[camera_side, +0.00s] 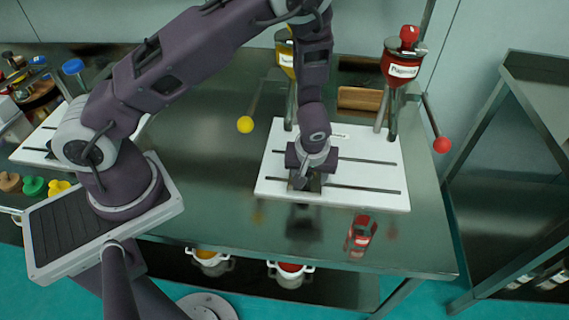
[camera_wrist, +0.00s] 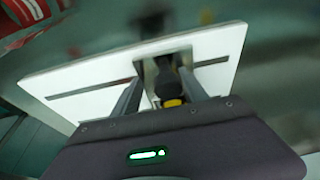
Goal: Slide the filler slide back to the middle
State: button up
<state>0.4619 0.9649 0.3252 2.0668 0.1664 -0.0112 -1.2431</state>
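A white base plate (camera_side: 393,198) with two long dark slots lies on the table below two fillers; it also shows in the wrist view (camera_wrist: 85,75). My gripper (camera_side: 304,182) is low over the front slot, left of the slot's middle. In the wrist view my gripper (camera_wrist: 160,98) has its fingers apart, one on each side of a dark handle (camera_wrist: 168,82) with a yellow part, seemingly the filler slide's. A gap shows between the left finger and the handle; contact on the right side is unclear. In the side view my gripper hides most of the slide.
A red funnel filler (camera_side: 401,65) and a yellow one (camera_side: 285,55) stand at the back, with a red ball lever (camera_side: 441,145) and a yellow ball lever (camera_side: 245,124).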

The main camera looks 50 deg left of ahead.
jog(key=shift+w+d, duration=2.35)
jog(key=shift+d, duration=0.05)
jog(key=o, duration=1.1)
jog(key=v, duration=0.9)
